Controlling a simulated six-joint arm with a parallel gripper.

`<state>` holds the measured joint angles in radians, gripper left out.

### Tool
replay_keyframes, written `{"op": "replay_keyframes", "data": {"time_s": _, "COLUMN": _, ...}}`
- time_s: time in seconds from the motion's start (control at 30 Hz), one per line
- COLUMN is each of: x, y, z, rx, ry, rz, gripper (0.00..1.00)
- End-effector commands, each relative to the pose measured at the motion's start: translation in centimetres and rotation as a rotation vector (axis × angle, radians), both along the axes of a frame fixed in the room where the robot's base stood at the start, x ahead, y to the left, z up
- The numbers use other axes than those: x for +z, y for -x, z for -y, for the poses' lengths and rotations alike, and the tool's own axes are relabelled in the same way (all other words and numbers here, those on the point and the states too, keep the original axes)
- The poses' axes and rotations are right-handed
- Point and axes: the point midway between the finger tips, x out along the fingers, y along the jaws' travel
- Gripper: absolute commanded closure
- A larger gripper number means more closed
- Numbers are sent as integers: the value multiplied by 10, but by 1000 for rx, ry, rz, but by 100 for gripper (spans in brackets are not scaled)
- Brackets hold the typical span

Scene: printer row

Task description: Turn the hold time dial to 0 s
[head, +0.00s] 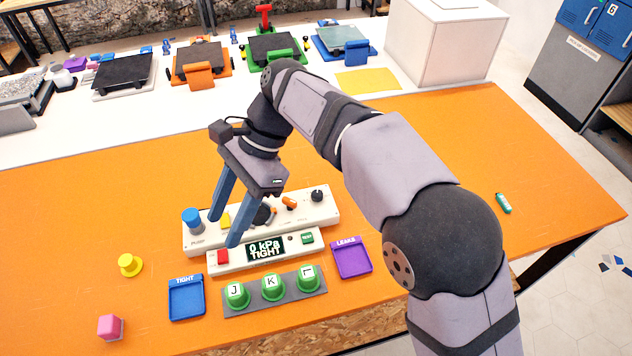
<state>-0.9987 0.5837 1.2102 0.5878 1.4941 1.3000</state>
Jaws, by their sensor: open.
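A long white panel (325,212) lies on the orange table. It carries a blue knob (191,216) at its left end, marked PUMP, a dark round dial (263,215) near its middle, an orange lever (289,202), and a small black knob (317,195) near its right end. The labels are too small to tell which one is the hold time dial. My gripper (224,230) is open, with two blue fingers pointing down over the panel's left part, left of the dark dial. It holds nothing, and partly hides a yellow part (225,219).
A display unit (228,268) in front reads "0 kPa TIGHT". Green cups J, K, L (273,287) stand between a blue TIGHT tray (172,314) and a purple LEAKS tray (367,271). A yellow knob-shaped piece (129,265) and pink cube (110,327) lie left.

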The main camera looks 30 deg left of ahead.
Motion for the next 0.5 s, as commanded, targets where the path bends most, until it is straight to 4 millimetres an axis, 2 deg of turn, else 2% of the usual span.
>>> {"op": "replay_keyframes", "data": {"time_s": 0.1, "x": -46, "y": -43, "z": 32, "rx": 49, "ry": 82, "rz": 230, "gripper": 57}}
{"op": "replay_keyframes", "data": {"time_s": 0.23, "x": -87, "y": -97, "z": 64, "rx": 165, "ry": 153, "rz": 476, "gripper": 57}}
{"op": "replay_keyframes", "data": {"time_s": 0.37, "x": -106, "y": -147, "z": 80, "rx": 321, "ry": 177, "rz": 696, "gripper": 57}}
{"op": "replay_keyframes", "data": {"time_s": 0.5, "x": -102, "y": -192, "z": 72, "rx": 482, "ry": 142, "rz": 896, "gripper": 57}}
